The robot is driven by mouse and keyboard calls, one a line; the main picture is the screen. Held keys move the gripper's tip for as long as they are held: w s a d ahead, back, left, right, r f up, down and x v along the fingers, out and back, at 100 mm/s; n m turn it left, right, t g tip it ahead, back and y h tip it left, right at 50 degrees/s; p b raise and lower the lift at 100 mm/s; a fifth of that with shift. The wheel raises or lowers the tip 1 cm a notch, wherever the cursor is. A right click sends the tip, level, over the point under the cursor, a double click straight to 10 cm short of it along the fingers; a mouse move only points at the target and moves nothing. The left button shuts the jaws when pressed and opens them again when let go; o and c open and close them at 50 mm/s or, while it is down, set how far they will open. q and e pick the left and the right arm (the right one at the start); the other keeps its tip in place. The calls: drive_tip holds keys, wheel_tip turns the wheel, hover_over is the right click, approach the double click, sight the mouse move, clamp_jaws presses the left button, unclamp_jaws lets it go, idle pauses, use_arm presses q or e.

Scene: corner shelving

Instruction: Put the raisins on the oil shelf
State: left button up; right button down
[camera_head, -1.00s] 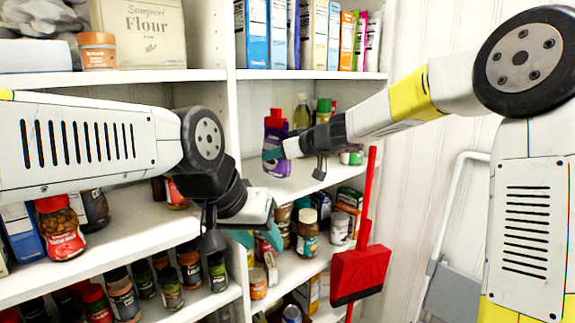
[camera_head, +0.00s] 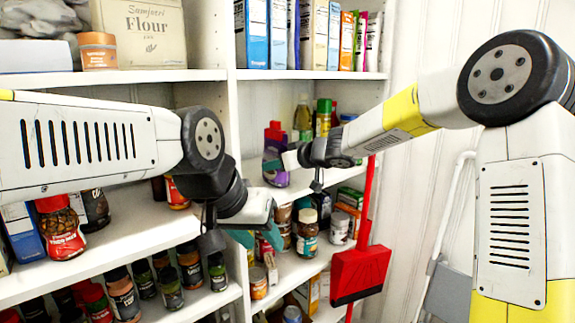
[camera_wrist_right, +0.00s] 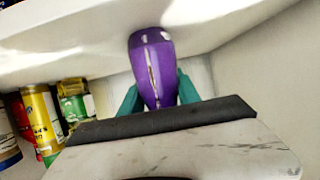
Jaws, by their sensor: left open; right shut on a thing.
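The raisins, a purple container with a red cap (camera_head: 274,131), are upright over the middle shelf of the right-hand shelving. They also show in the right wrist view as a purple body (camera_wrist_right: 153,68) between teal fingers. My right gripper (camera_head: 277,162) is shut on them from the right. The oil shelf (camera_head: 311,176) carries an oil bottle (camera_head: 302,117) and a green-capped bottle (camera_head: 323,118) behind and right of the raisins. I cannot tell whether the raisins' base touches the shelf. My left gripper (camera_head: 260,238) is open and empty, lower down, in front of the jars.
A red dustpan (camera_head: 360,273) with a long handle stands at the right of the shelving. Jars (camera_head: 307,235) and tins fill the shelf below. Boxes (camera_head: 278,35) line the shelf above. In the wrist view, cans (camera_wrist_right: 40,115) stand left of the raisins.

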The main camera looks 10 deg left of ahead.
drive_tip(key=c, duration=0.9)
unclamp_jaws()
drive_tip(key=shift+s+d+r, duration=0.1)
drive_tip(key=shift+d+r, duration=0.1)
drive_tip(key=v, duration=1.1)
drive_tip(key=shift+s+d+r, duration=0.15)
drive_tip(key=shift+d, duration=0.15)
